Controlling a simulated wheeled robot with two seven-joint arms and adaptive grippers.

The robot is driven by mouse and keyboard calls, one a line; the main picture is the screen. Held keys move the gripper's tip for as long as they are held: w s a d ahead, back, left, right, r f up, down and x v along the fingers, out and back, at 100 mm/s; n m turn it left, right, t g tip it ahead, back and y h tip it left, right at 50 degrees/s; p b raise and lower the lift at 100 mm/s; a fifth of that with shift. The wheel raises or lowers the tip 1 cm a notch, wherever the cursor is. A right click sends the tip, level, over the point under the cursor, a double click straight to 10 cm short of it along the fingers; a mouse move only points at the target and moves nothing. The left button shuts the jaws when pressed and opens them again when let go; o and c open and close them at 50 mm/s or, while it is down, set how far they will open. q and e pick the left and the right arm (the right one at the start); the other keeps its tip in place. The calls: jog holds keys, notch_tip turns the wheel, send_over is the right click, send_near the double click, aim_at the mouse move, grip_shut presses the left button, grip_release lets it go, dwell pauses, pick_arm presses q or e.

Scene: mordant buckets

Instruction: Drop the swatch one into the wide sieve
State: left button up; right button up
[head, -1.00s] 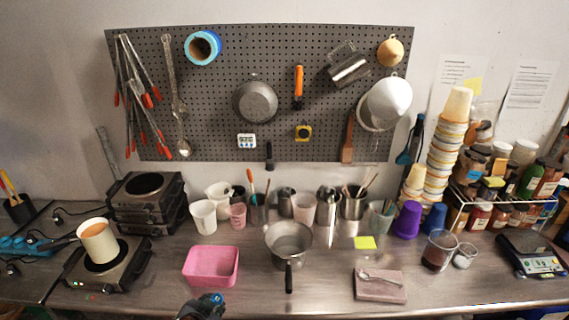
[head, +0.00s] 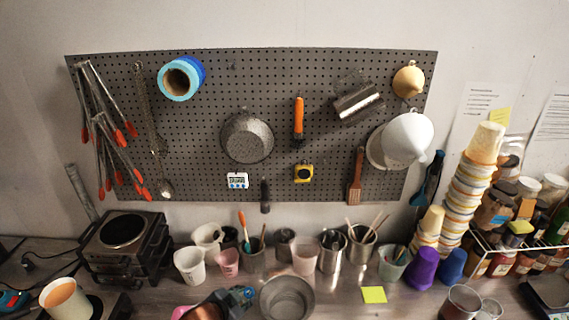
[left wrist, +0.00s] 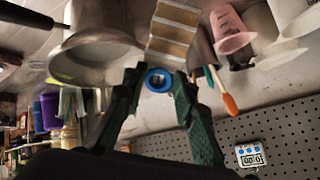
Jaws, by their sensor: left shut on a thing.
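My left gripper (head: 238,297) is at the lower edge of the head view, just left of a round metal pan-like vessel (head: 287,299), which I take for the wide sieve. A blue ring shows between the fingers. The sieve (left wrist: 93,52) is beside the card there, its dark handle at upper left. The card cannot be made out clearly in the head view. My right gripper is not in view.
White and pink cups (head: 190,264) and metal pots of tools (head: 360,247) stand behind the sieve. A yellow note (head: 374,295) lies to its right. Stacked cups (head: 455,215) and jars fill the right; hot plates (head: 122,240) stand at left. A pegboard (head: 320,90) hangs behind.

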pick_arm(q)
jog(key=w+d+r+m+g+h+p, duration=0.1)
jog(key=w+d+r+m+h+p, duration=0.15)
jog(key=d+p, duration=0.4)
jog(key=w+d+r+m+g+h+p, duration=0.2)
jog(key=d+r+m+p, duration=0.15)
jog(key=d+p, duration=0.3)
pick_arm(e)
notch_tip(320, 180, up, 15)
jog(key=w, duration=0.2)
pick_arm(q)
notch_tip(320, 180, down, 6)
jog(key=b, duration=0.6)
jog(key=shift+a+f, duration=0.2)
jog(key=shift+a, duration=0.1)
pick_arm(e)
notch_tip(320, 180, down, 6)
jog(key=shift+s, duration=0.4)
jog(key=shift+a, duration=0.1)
pick_arm(q)
jog(key=o, duration=1)
jog(key=shift+s+r, duration=0.1)
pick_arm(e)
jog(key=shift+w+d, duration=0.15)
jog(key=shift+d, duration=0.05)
